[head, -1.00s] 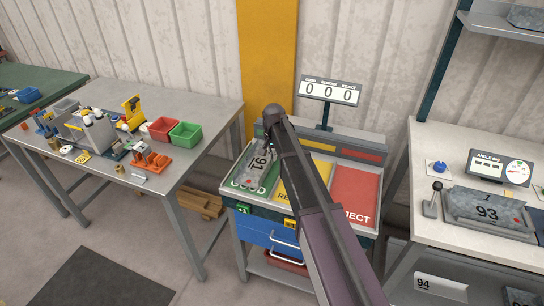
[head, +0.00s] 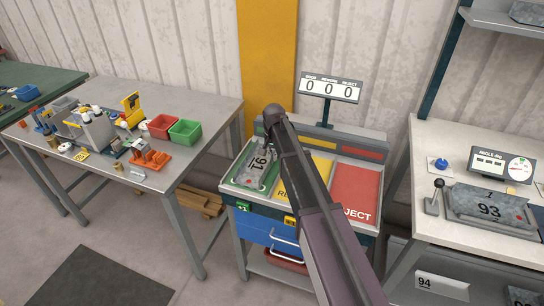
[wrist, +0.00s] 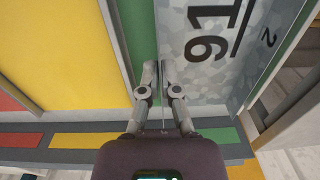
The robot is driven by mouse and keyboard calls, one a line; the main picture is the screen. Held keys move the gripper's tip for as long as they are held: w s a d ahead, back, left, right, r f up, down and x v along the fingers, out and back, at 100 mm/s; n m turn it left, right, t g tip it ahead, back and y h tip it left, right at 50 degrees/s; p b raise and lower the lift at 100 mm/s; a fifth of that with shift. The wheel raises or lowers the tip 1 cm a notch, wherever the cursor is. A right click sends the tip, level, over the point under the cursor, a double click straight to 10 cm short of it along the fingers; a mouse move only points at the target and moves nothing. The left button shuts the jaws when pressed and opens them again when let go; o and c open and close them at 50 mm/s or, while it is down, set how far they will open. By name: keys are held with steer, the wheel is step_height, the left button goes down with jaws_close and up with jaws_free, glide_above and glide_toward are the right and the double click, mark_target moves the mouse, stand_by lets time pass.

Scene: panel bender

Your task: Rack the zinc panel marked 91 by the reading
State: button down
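The zinc panel marked 91 (head: 258,167) is a mottled grey sheet part at the green GOOD bay (head: 239,181) of the sorting stand, the left of three bays. In the wrist view the panel (wrist: 215,60) fills the upper right, with "91" and a smaller "2" on it. My gripper (wrist: 158,68) has its two fingers close together, one on each side of the panel's left edge, pinching it. In the head view my arm partly hides the gripper and the bays. Whether the panel rests fully on the bay floor I cannot tell.
The yellow bay (head: 321,168) and red REJECT bay (head: 355,190) look empty. A counter sign (head: 330,90) reads 0 0 0. At right, panel 93 (head: 490,205) lies by an angle display (head: 502,165), its reading too small. A cluttered bench (head: 200,115) stands left.

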steer(key=shift+f+b, duration=0.3)
steer(key=shift+f, duration=0.05)
stand_by(0.4)
steer(key=c, duration=0.7)
jaws_free()
steer(key=shift+r, duration=0.1)
